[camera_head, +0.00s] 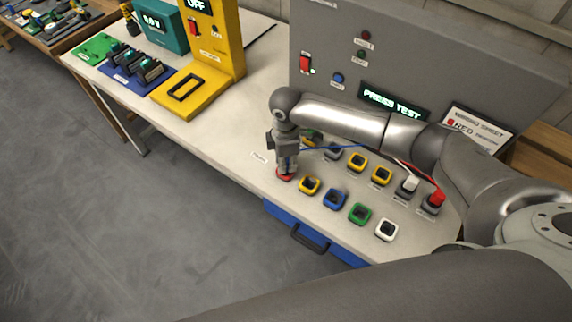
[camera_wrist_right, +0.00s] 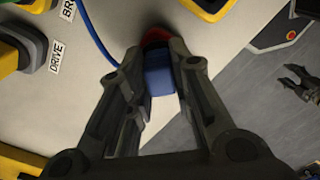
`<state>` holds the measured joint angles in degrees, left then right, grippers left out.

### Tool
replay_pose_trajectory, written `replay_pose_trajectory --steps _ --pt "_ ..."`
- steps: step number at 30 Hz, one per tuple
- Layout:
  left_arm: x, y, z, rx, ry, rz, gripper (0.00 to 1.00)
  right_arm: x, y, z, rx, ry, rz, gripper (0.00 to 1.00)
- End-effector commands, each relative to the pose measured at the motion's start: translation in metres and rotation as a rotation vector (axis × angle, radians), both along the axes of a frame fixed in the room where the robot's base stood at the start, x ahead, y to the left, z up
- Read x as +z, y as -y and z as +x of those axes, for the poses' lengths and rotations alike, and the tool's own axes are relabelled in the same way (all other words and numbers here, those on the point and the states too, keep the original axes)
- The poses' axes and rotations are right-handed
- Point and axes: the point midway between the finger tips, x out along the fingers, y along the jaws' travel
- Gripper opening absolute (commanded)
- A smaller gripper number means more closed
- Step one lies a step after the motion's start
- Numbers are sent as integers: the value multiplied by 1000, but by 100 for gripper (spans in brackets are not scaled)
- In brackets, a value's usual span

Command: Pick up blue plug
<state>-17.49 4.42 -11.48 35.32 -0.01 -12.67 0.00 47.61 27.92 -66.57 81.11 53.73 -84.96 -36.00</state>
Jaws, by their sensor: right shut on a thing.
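The blue plug (camera_wrist_right: 160,78) shows between the fingers of my right gripper (camera_wrist_right: 160,72) in the right wrist view. The right gripper is shut on it. A blue cable (camera_wrist_right: 96,38) runs from near the plug to the upper left. A red socket (camera_wrist_right: 155,38) lies right at the plug's far end; I cannot tell how far the plug sits in it. In the head view my right gripper (camera_head: 285,164) points down over the red socket (camera_head: 285,176) and hides the plug. A dark two-fingered shape at the wrist view's right edge looks like my left gripper (camera_wrist_right: 291,77), fingers apart.
Yellow (camera_head: 309,186), blue (camera_head: 334,199), green (camera_head: 359,213) and white (camera_head: 386,230) sockets line the table's front. Behind stand more sockets and a grey panel (camera_head: 430,60) reading PRESS TEST. A yellow fixture (camera_head: 185,95) stands left. The table (camera_head: 225,128) between is clear.

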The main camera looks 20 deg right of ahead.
Motion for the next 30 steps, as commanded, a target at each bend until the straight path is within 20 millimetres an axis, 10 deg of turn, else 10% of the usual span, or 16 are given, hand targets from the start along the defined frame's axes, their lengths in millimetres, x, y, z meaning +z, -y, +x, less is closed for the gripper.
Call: replay_pose_trajectory --steps 17,30 --pt "-4 -1 8 -1 14 1 51 32 0 1 1 4 2 0" --pt "-28 -2 8 -1 13 2 51 106 -74 -55 8 3 6 0"
